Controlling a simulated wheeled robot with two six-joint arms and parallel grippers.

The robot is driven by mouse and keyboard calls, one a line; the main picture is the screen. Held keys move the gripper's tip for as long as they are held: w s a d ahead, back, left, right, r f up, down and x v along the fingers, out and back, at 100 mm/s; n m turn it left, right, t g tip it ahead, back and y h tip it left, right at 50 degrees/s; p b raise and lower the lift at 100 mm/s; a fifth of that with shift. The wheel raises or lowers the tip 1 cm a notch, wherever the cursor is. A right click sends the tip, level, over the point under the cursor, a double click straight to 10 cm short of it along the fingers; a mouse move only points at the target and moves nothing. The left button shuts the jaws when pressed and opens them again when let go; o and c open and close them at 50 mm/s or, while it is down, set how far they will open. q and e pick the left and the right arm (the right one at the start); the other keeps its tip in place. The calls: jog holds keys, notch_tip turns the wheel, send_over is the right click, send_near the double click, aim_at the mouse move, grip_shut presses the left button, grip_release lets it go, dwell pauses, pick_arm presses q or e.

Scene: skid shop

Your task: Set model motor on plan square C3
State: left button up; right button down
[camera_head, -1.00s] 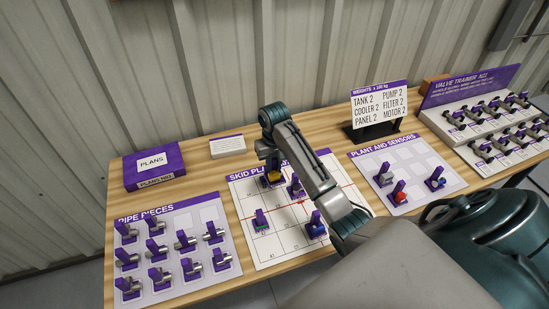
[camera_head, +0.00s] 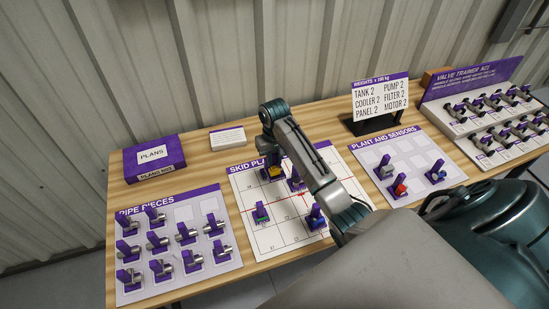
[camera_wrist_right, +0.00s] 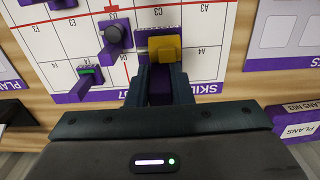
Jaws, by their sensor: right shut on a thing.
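My right gripper (camera_head: 271,160) is over the top left part of the skid plan board (camera_head: 262,240). In the right wrist view its fingers (camera_wrist_right: 160,72) are shut on the purple handle of a yellow model (camera_wrist_right: 165,48), also seen below the gripper in the head view (camera_head: 274,172). I cannot tell for sure that it is the motor. The model is at or just above the board; any gap is hidden. Its square's label is hidden. A dark round model (camera_wrist_right: 114,33) stands close beside it in the wrist view. My left gripper is not in view.
A green-marked model (camera_head: 261,214) and a blue model (camera_head: 316,217) also stand on the plan. The pipe pieces board (camera_head: 226,285) lies left, the plant and sensors board (camera_head: 403,152) right. The plans box (camera_head: 154,158) and weights sign (camera_head: 380,97) stand behind.

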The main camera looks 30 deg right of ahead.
aim_at(274, 169)
jog(key=shift+f, duration=0.1)
dwell(0.3)
jog(key=shift+f+b, duration=0.85)
jog(key=shift+f, duration=1.75)
jog(key=shift+f, duration=0.1)
jog(key=shift+f, duration=1.7)
jog(key=shift+r+p, duration=0.1)
jog(key=shift+p, duration=0.2)
